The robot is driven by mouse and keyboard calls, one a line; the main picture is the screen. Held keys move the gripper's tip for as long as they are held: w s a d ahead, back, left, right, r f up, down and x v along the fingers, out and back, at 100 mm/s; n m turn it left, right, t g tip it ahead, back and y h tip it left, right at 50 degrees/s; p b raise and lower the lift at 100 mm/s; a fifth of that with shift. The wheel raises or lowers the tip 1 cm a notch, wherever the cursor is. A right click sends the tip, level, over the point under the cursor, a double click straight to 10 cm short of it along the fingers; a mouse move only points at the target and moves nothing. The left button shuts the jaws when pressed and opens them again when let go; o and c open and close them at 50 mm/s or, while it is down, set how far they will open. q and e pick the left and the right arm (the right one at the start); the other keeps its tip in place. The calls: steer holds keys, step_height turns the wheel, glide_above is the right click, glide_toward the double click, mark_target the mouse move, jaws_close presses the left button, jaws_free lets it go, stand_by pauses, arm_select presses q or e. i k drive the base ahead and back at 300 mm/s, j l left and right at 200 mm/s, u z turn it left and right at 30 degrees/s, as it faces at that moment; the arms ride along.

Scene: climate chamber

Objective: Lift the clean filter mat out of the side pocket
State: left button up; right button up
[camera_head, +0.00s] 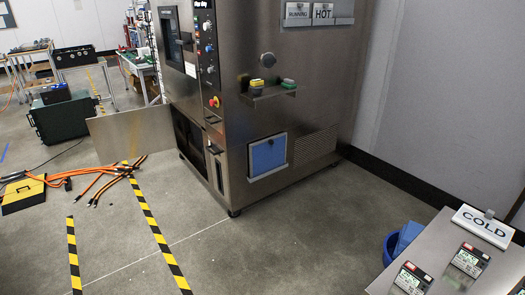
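A blue filter mat (269,155) sits upright in a metal-framed side pocket (250,176) low on the side wall of the steel climate chamber (300,60). The frame surrounds the mat's edges. Neither of my grippers is in view, and nothing touches the mat. A second blue sheet-like piece (408,238) shows in or at a blue bin (389,249) at the lower right, partly hidden by a grey table top. I cannot tell what that piece is.
The table top (400,291) at lower right carries a COLD sign (483,226) and two meters (469,260). A small ledge (268,93) with sponge-like blocks juts out above the pocket. Orange cables (105,172) lie at left. Floor before the chamber is clear.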

mark_target(266, 155)
steer(key=i+j, duration=0.35)
steer(key=i, duration=0.15)
steer(key=i+j, duration=0.35)
steer(key=i, duration=0.15)
steer(key=i+j, duration=0.4)
steer(key=i, duration=0.15)
